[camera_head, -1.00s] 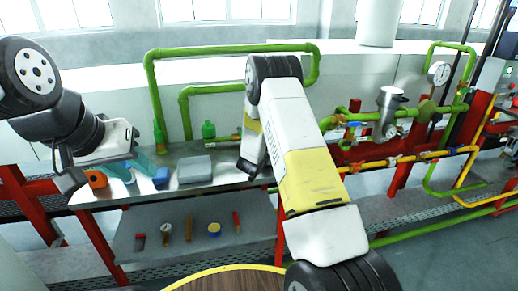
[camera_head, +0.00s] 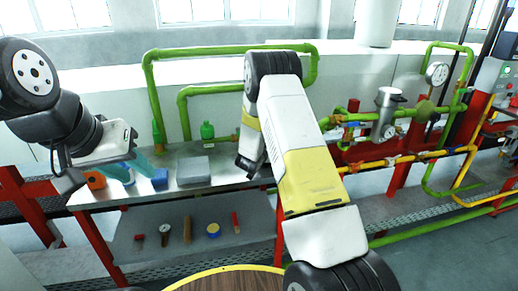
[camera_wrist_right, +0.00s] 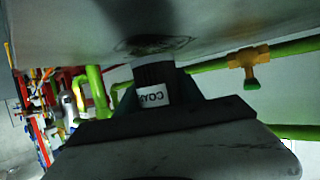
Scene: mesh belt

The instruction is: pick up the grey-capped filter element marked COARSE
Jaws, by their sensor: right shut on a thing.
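The filter element (camera_wrist_right: 152,92) is a dark cylinder in the right wrist view. Its white label, partly visible and turned, shows the start of COARSE. Its cap is not clear there. My right gripper (camera_wrist_right: 152,108) is shut on it, with a finger on each side. The element's far end is close to a grey surface; I cannot tell whether it touches. In the head view my right forearm hides the element and most of that gripper. My left gripper (camera_head: 134,172) is open, fingers apart, low over the left part of the bench.
Several tools lie on the lower shelf (camera_head: 260,225). Green pipes (camera_head: 230,49) rise behind; red and yellow pipework stands right.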

